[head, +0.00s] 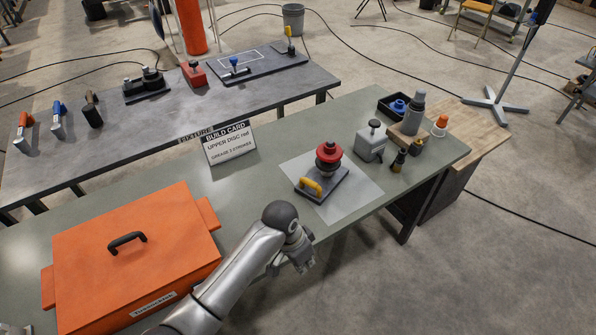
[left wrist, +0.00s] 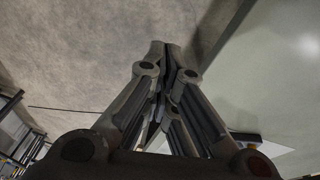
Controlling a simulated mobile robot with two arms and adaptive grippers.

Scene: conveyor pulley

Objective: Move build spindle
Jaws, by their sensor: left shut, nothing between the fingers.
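The build spindle (head: 328,160) stands upright in the head view, with a red disc on top and darker discs below. It sits on a dark base plate (head: 330,190) with a yellow handle (head: 311,187), on a pale mat (head: 363,192) on the green-grey table. My left gripper (head: 304,266) is near the table's front edge, in front of the spindle and apart from it. In the left wrist view its fingers (left wrist: 170,60) are together with nothing between them. My right gripper is not in view.
An orange lidded box (head: 190,230) fills the table's left. A build card (head: 230,142) stands behind, reading upper disc red, grease 3 strokes. Right of the mat are a grey container (head: 371,142), bottles and a black tray (head: 388,105). A back bench (head: 215,97) holds tools and fixtures.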

